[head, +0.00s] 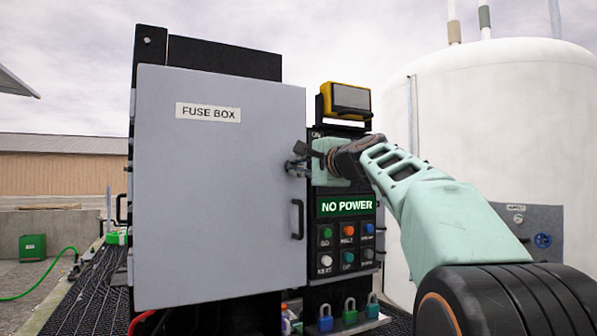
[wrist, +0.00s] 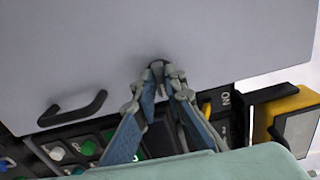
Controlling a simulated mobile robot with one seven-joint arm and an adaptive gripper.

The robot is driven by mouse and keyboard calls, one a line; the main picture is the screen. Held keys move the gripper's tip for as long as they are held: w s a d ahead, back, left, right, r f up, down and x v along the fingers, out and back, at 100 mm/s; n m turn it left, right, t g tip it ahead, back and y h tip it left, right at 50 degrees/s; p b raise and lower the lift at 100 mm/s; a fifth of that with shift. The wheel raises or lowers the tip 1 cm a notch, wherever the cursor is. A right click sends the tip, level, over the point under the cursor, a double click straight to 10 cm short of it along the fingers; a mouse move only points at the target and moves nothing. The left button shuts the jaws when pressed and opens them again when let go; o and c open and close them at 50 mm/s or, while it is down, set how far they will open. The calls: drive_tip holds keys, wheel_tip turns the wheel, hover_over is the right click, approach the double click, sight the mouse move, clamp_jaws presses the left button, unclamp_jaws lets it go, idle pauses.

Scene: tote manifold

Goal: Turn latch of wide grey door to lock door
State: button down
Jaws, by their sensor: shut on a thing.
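The wide grey door (head: 215,240) bears a "FUSE BOX" label and covers the front of the box; it looks closed. It fills the top of the wrist view (wrist: 100,45). A black handle (head: 297,219) is on its right side, also seen in the wrist view (wrist: 72,112). My gripper (head: 298,162) is at the door's right edge, above the handle. In the wrist view its two fingers (wrist: 159,80) close around the small dark latch (wrist: 157,68) at the door edge. The latch is mostly hidden by the fingers, and its exact angle is unclear.
Right of the door is a black panel with a green "NO POWER" sign (head: 346,205) and several coloured buttons. A yellow lamp (head: 347,101) stands above it. Several padlocks (head: 350,311) hang below. A large white tank (head: 480,130) stands behind my arm.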

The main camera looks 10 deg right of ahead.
drive_tip(key=shift+n, duration=0.3)
drive_tip(key=c, duration=2)
unclamp_jaws()
drive_tip(key=v, duration=1.2)
